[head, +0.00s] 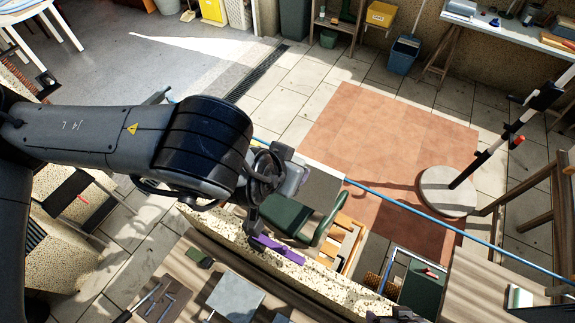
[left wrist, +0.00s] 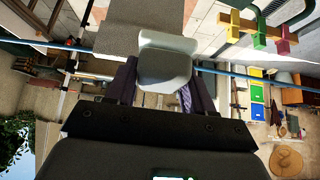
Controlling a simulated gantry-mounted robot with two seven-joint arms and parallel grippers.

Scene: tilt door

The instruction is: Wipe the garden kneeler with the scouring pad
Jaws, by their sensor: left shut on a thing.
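The green garden kneeler (head: 287,216), with a looped green handle (head: 328,217) at its right, is by the speckled ledge in the middle of the head view. My left gripper (head: 279,178) is just above and behind it in that picture. In the left wrist view, my left gripper (left wrist: 165,88) is shut on a pale grey rounded block (left wrist: 165,68), which I take for the scouring pad. My wrist hides part of the area around it in the head view. I cannot tell whether the pad touches the kneeler. My right gripper is not in view.
A purple bar (head: 277,249) lies by the kneeler's near side. A wooden crate (head: 347,236) is to its right. A thin blue rod (head: 420,211) crosses behind. The terracotta paving (head: 395,130) is largely clear.

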